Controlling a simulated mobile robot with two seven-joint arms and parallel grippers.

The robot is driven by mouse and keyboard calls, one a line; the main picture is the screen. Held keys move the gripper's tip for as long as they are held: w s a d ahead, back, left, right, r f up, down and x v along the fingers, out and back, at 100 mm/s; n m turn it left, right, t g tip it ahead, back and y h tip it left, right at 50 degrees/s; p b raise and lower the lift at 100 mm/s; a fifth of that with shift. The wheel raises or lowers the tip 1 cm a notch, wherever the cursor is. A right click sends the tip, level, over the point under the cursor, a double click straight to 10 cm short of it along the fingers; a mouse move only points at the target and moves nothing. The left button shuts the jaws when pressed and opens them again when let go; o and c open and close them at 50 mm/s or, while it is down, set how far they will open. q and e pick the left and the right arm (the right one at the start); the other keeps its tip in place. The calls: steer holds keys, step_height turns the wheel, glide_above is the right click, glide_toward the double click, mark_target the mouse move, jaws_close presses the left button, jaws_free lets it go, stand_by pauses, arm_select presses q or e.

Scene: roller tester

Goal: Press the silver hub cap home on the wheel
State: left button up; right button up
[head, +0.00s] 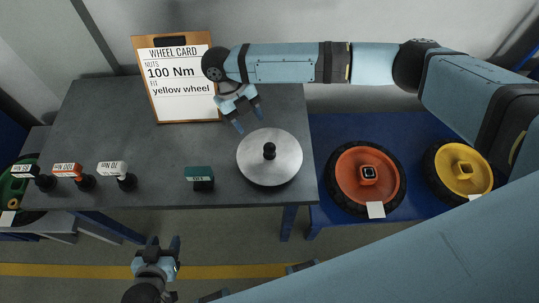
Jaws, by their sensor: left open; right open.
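The silver hub cap (286,168), a round disc with a black knob, lies flat on the grey table near its right edge. The yellow wheel (483,176) lies on the blue surface at the far right, its yellow hub facing up, partly cut off by my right arm. The orange wheel (347,181) lies left of it. My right gripper (249,121) is open and empty, above the table just behind and left of the cap, apart from it. My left gripper (164,244) is open and empty, low in front of the table.
The wheel card (179,88) stands at the back, reading 100 Nm and yellow wheel. Several torque tools, including an orange one (68,170) and a white one (113,168), stand at the left front. The table's middle is clear.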

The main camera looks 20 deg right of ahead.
mark_target(267, 144)
steer(key=shift+n+h, duration=0.3)
steer(key=x, duration=0.4)
steer(key=d+p+x, duration=0.1)
steer(key=x, duration=0.2)
steer(key=shift+d+f, duration=0.2)
steer(key=shift+d, duration=0.05)
steer(key=shift+p+x, duration=0.95)
steer(key=shift+x, duration=1.75)
steer(key=shift+w+a, duration=0.15)
steer(key=c, duration=0.8)
steer(key=shift+o, duration=0.2)
